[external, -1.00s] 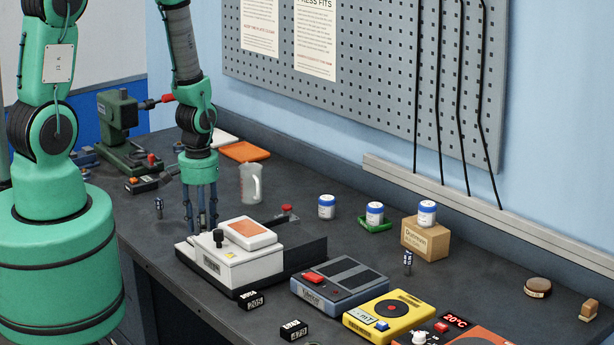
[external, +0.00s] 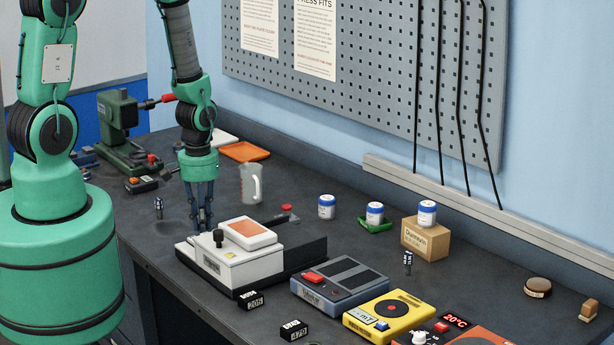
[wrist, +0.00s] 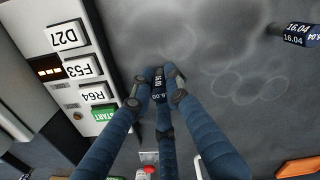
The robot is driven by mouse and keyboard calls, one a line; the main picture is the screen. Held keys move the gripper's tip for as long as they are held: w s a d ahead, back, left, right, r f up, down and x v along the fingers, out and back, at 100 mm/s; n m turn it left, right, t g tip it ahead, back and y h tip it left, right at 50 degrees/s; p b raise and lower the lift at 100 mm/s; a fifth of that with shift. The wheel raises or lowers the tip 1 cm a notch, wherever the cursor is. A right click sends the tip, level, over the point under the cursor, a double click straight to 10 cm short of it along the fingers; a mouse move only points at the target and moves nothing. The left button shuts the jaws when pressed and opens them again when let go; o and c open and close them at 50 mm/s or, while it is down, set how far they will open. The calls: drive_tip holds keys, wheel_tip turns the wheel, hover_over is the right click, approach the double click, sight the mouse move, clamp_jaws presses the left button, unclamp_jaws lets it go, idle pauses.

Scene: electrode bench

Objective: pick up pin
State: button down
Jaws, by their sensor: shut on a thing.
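My gripper (external: 202,218) reaches straight down to the bench behind the white device. Its blue fingers are drawn together on a small dark pin (wrist: 159,88) marked 16.00, which also shows in the wrist view. The fingers hide much of this pin in the external view. A second dark pin (wrist: 297,36), marked 16.04, stands apart on the bench; in the external view it is left of my gripper (external: 158,207). A third similar pin (external: 408,262) stands farther right, near the cardboard box.
The white device (external: 228,262) with label plates stands close beside the fingers. A jug (external: 250,185), a green press (external: 122,125), orange tray (external: 245,152), grey device (external: 340,285) and yellow device (external: 389,314) are around. Bare bench lies between the 16.04 pin and my gripper.

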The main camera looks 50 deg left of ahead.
drive_tip(key=shift+w+r, duration=0.1)
drive_tip(key=shift+r, duration=0.6)
drive_tip(key=shift+s+d+r, duration=0.1)
drive_tip(key=shift+s+r, duration=0.35)
drive_tip(key=shift+r, duration=0.35)
drive_tip(key=s, duration=0.5)
drive_tip(key=s+d+r, duration=0.1)
drive_tip(key=s, duration=0.4)
drive_tip(key=s+d, duration=0.1)
drive_tip(key=s, duration=0.4)
drive_tip(key=shift+d+r, duration=0.15)
drive_tip(key=shift+r, duration=0.05)
drive_tip(key=shift+r, duration=0.1)
